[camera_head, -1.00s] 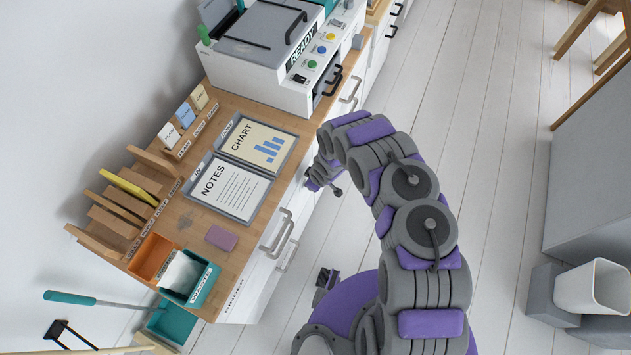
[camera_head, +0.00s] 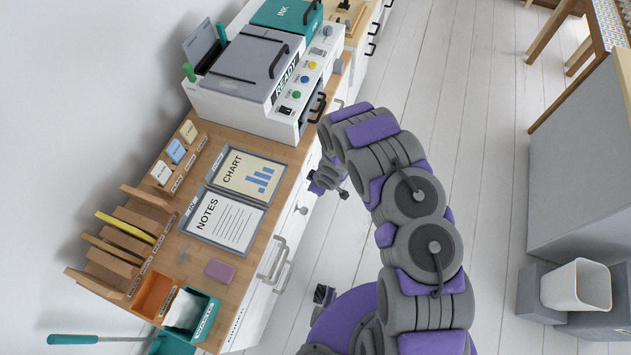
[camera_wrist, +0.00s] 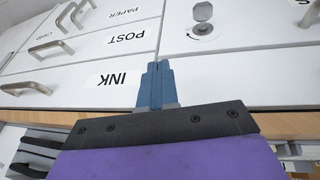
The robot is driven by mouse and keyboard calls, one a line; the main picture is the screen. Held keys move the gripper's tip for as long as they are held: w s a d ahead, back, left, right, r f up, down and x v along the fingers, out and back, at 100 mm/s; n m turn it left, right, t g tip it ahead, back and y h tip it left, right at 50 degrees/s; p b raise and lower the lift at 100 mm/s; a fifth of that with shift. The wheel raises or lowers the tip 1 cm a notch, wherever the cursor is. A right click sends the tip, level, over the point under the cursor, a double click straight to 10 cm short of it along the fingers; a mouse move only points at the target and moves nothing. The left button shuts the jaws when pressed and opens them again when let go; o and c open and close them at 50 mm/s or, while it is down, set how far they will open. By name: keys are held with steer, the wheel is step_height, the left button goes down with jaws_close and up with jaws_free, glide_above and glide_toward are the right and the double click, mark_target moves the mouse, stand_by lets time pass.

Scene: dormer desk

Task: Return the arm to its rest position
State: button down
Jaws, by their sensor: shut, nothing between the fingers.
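My arm rises from my purple base and bends over in the middle of the head view. My gripper (camera_head: 341,192) hangs at the arm's far end, beside the desk's drawer fronts, small and partly hidden by the arm. In the wrist view my gripper (camera_wrist: 156,84) shows two blue fingers pressed together with nothing between them. They point at white drawer fronts labelled INK, POST and PAPER. A gap to the drawers seems to remain, but its size is hard to tell.
A grey cabinet (camera_head: 580,170) and white bin (camera_head: 577,287) stand right. White floor (camera_head: 480,130) between is clear.

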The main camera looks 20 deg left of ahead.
steer(key=w+d+r+m+t+h, duration=0.1)
steer(key=w+d+r+m+h, duration=0.1)
steer(key=w+d+r, duration=0.4)
steer(key=w+d+r+m+t+h, duration=0.1)
steer(key=w+d+r+m+h, duration=0.1)
steer(key=d+r, duration=0.6)
steer(key=s+d+r+m+g+h, duration=0.1)
steer(key=s+d+r+m, duration=0.2)
steer(key=d+r, duration=0.45)
steer(key=s+d+r+m+h, duration=0.25)
steer(key=d+r, duration=0.25)
steer(key=r, duration=0.6)
steer(key=s+d+r+m+g+b, duration=0.1)
steer(key=s+d+r+m+g, duration=0.1)
steer(key=s+d+r, duration=0.35)
steer(key=s+a+r+m+g+y, duration=0.1)
steer(key=s+r, duration=0.2)
steer(key=s, duration=0.7)
steer(key=s+a+r+m+g+y, duration=0.1)
steer(key=s+r+m, duration=0.1)
steer(key=s, duration=0.8)
steer(key=s+a+r+m+g+y, duration=0.1)
steer(key=s+r+m+y, duration=0.1)
steer(key=s+r, duration=0.3)
steer(key=s, duration=0.4)
steer(key=shift+s+a+b, duration=0.35)
steer(key=shift+s, duration=0.05)
